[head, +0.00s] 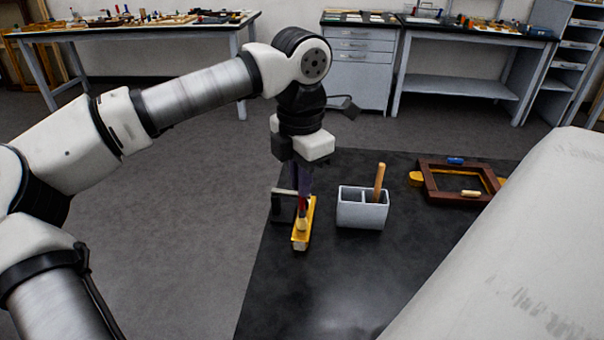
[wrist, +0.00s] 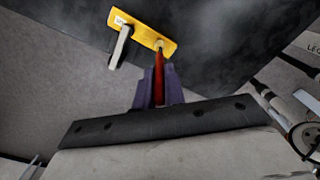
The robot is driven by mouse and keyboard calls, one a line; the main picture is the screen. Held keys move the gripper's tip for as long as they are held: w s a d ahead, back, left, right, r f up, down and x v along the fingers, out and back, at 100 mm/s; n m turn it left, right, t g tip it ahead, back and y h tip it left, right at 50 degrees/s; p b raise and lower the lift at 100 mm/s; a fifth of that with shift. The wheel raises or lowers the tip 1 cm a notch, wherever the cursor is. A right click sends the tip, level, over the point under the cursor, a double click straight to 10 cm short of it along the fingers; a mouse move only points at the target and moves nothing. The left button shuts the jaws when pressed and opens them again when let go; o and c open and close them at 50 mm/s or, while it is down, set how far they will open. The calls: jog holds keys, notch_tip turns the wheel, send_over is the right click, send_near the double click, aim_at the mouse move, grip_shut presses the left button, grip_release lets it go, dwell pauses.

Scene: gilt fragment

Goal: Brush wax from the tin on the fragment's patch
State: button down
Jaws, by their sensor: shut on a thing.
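My gripper (head: 303,185) is shut on a brush with a red handle (wrist: 159,75), between its purple fingers in the wrist view (wrist: 154,90). The brush points down at a long yellow piece (head: 308,214), which seems to be the gilt fragment. In the wrist view, the brush's pale tip meets or overlaps the right end of the yellow piece (wrist: 143,29); I cannot tell whether they touch. A small white label lies at its other end. The patch is not clear, and I cannot make out a tin for certain.
A pale two-part holder (head: 361,214) with a wooden-handled tool (head: 379,182) stands right of the yellow piece on the black tabletop (head: 300,300). A brown frame (head: 433,187) lies farther right. A large white surface (head: 520,240) borders the right. The front tabletop is clear.

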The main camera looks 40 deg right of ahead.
jog(key=shift+s+a, duration=0.25)
jog(key=shift+a, duration=0.05)
dwell(1.9)
jog(key=shift+r+p, duration=2.05)
jog(key=shift+r, duration=0.95)
